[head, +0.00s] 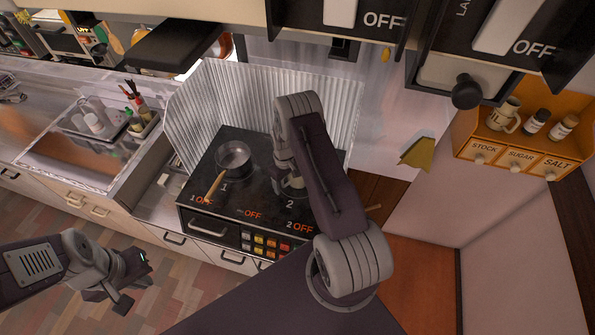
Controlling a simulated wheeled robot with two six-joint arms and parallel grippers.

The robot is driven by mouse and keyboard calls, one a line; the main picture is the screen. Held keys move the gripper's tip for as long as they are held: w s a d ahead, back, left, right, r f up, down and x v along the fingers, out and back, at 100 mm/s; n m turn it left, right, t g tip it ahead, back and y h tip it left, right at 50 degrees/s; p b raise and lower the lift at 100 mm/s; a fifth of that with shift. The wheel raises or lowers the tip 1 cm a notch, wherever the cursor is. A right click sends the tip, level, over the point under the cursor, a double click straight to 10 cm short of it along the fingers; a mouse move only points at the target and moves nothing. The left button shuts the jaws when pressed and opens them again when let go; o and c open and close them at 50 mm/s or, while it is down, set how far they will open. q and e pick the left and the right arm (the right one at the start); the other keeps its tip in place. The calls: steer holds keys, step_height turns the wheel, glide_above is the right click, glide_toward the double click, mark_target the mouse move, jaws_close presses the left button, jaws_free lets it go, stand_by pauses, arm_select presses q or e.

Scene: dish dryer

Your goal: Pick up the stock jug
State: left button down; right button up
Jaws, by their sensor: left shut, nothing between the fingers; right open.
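The stock jug (504,115) is a small cream jug with a handle. It stands upright on the orange shelf (497,147) at the right, above the label STOCK. My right gripper (290,178) is over the stove near burner 2, well to the left of the jug and apart from it. It is open, and my own arm partly hides its fingers. My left gripper (122,300) is at the lower left, in front of the counter, shut and empty, far from the jug.
A pot with a wooden handle (233,157) sits on the stove (245,200). A sink (75,165) with dishes is at the left.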

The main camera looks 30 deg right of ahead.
steer(key=shift+f, duration=0.15)
jaws_close()
steer(key=shift+r, duration=0.2)
steer(key=shift+w+r+b, duration=0.1)
steer(key=shift+r+b, duration=0.25)
steer(key=shift+r, duration=0.4)
steer(key=shift+s+r+b, duration=0.2)
steer(key=shift+r+b, duration=0.15)
steer(key=shift+r, duration=0.9)
steer(key=s+a+r+b, duration=0.1)
steer(key=s+a+r, duration=0.1)
steer(key=s, duration=0.3)
steer(key=s+a+r+b, duration=0.1)
steer(key=s+a+r, duration=0.2)
steer(key=s+r, duration=0.1)
steer(key=shift+s+r, duration=0.35)
steer(key=shift+s, duration=0.25)
